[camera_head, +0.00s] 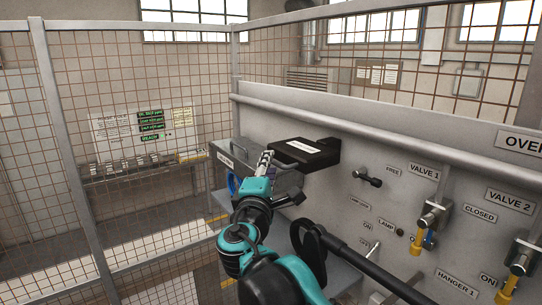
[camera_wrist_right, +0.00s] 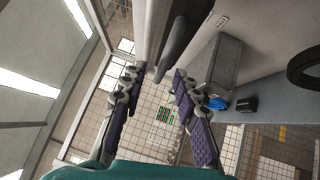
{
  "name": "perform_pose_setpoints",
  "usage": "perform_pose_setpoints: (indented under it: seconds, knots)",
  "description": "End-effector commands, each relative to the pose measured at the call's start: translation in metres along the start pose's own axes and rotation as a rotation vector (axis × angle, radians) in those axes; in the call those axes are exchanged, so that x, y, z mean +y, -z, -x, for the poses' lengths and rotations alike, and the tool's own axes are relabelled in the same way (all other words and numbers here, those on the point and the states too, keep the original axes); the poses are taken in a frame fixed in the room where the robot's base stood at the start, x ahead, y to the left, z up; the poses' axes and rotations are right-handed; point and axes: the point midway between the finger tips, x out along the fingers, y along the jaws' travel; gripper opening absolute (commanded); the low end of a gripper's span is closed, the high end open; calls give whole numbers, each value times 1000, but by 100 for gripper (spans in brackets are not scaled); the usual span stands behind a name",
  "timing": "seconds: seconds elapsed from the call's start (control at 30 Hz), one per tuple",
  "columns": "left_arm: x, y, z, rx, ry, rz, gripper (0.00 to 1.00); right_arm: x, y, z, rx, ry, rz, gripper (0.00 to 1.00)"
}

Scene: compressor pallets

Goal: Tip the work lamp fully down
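The work lamp appears to be the black, flat box-shaped head (camera_head: 312,152) with a white label on top, at the side of the grey panel. It sits about level, with its underside hidden. My right gripper (camera_head: 280,178) is just below and left of it in the head view. In the right wrist view the gripper (camera_wrist_right: 156,80) has its two purple-padded fingers spread apart, with nothing held between them. A dark bar (camera_wrist_right: 182,45) lies beyond the fingertips there; I cannot tell whether they touch it. My left gripper is not in view.
The grey panel (camera_head: 360,135) carries a black lever (camera_head: 367,177) and yellow-handled valves (camera_head: 431,222) at right. A grey box (camera_head: 232,155) stands behind the gripper, with a blue ring (camera_head: 233,184) below. Mesh fencing (camera_head: 130,95) encloses the left side.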

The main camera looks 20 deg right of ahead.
Motion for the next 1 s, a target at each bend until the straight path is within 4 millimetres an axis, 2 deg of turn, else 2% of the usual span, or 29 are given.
perform_pose_setpoints:
  seconds: [0.1, 0.2, 0.53, 0.63, 0.67, 1.0]
  knots:
    - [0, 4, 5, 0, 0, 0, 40, 1, -1, -18, -2, 1, 1, 31]
    - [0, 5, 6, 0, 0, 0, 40, 1, -1, -26, -2, 1, 0, 31]
    - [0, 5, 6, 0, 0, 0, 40, 0, 0, -30, 0, 2, -1, 31]
    - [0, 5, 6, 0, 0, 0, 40, 0, 0, -30, 0, 1, -1, 4]
    - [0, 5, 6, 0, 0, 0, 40, 0, 0, -30, 0, 2, -1, 0]
    - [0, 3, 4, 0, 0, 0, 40, -3, 3, -28, 1, -7, 7, 0]
